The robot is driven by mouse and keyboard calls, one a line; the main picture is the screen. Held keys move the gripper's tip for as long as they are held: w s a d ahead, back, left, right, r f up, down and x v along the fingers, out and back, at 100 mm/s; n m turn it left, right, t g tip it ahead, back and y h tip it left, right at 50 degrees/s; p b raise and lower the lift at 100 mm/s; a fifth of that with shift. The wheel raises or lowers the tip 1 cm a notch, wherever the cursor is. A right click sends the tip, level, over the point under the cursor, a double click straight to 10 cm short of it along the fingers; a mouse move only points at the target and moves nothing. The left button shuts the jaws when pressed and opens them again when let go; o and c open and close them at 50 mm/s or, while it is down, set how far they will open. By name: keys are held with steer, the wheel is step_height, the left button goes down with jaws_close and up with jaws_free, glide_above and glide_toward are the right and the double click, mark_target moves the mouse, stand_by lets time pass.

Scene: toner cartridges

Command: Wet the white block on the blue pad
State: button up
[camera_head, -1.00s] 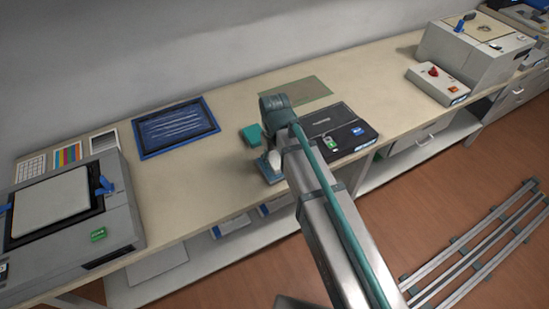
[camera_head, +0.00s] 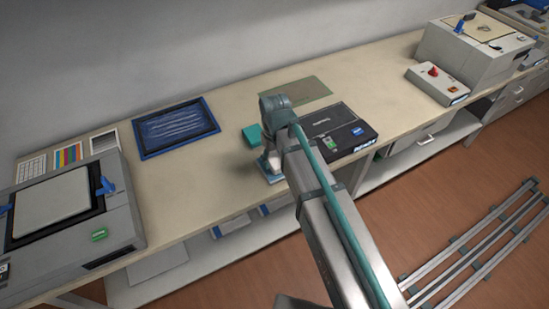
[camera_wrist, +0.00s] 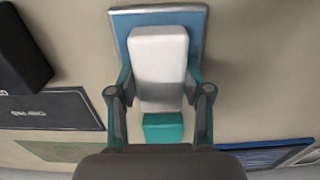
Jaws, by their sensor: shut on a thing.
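My gripper (camera_wrist: 160,100) is shut on the white block (camera_wrist: 160,62), with one finger on each side of it. In the wrist view the block is over the blue pad (camera_wrist: 195,28), which has a pale metallic rim. The block hides much of the pad, and I cannot tell whether the two touch. In the head view my gripper (camera_head: 269,160) is near the front edge of the bench, and the arm partly hides the block and pad.
A teal block (camera_head: 252,134) lies just behind my gripper. A dark flat case (camera_head: 345,125) is to the right. A blue-framed tray (camera_head: 175,128) and a grey machine (camera_head: 120,210) are to the left. The bench (camera_head: 200,185) between them is clear.

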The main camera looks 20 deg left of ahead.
mark_target(275, 158)
steer(key=shift+r+p, duration=2.3)
steer(key=shift+r, duration=1.15)
